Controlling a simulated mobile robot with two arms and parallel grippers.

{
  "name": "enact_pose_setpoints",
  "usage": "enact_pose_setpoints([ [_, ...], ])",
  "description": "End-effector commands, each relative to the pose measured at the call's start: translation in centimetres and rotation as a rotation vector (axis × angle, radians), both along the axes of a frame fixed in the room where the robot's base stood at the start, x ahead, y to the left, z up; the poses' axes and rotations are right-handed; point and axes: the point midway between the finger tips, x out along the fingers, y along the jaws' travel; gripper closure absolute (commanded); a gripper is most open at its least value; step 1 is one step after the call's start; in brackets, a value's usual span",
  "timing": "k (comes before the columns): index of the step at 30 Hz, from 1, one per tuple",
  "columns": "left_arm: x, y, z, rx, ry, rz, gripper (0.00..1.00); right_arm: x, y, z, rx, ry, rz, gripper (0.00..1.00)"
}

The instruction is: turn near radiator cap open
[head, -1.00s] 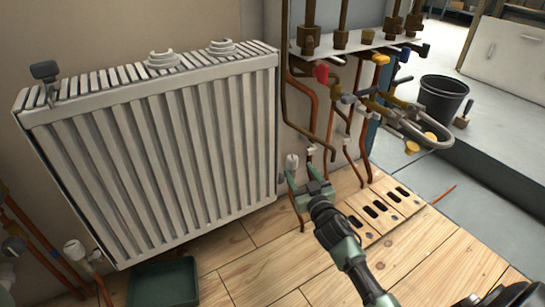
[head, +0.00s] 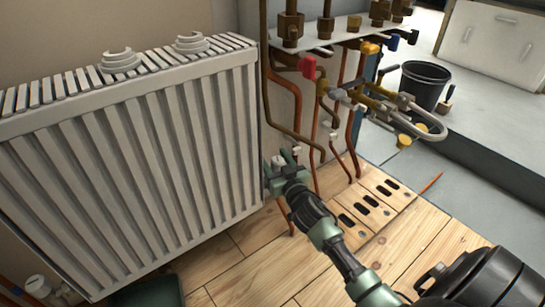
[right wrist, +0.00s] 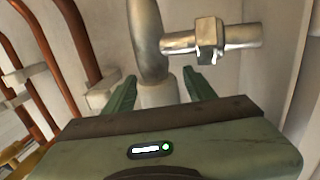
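The near radiator cap (head: 279,161) is a small white cylinder at the lower right corner of the white radiator (head: 150,150) in the head view. My right gripper (head: 281,170) is at this cap, and its green fingers partly hide it. In the right wrist view the white cap (right wrist: 158,95) stands between the two fingers (right wrist: 160,86), below a grey metal pipe bend. Narrow gaps show on both sides, so the fingers look open around it. Whether they touch it is hard to tell.
A second white cap (head: 38,286) is at the radiator's lower left. A pipe rack with coloured valve handles (head: 370,48) hangs right of the radiator. A slotted wooden board (head: 372,205) lies on the floor. A black bucket (head: 424,85) stands behind. A metal nut fitting (right wrist: 210,38) is close above the fingers.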

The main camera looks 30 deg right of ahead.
Motion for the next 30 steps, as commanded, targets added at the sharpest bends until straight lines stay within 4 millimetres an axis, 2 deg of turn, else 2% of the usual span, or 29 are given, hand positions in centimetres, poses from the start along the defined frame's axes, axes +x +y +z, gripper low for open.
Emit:
enact_pose_setpoints([
  [1, 0.0, 0.0, 0.0, 0.0, -0.001, 0.0, 1.0, 0.0, 0.0, 0.0, 0.0, 0.0, 0.0, 0.5],
  [6, -0.1, 0.0, 0.0, 0.0, -0.001, 0.0, 1.0, 0.0, 0.0, 0.0, 0.0, 0.0, 0.0, 0.97],
  [7, -0.1, 0.0, 0.0, 0.0, -0.001, 0.0, 1.0, 0.0, 0.0, 0.0, 0.0, 0.0, 0.0, 1.0],
  [14, -0.1, 0.0, 0.6, 0.0, -0.001, 0.0, 1.0, 0.0, 0.0, 0.2, -0.002, 0.0, 0.02, 1.0],
  [24, -0.1, 0.0, 4.2, 0.0, -0.001, 0.0, 1.0, 0.0, 0.3, 0.6, -0.005, 0.003, 0.2, 1.0],
  [30, -0.2, 0.0, 5.5, 0.0, -0.004, 0.0, 1.0, 0.1, 0.6, 0.4, -0.006, 0.002, 0.338, 1.0],
])
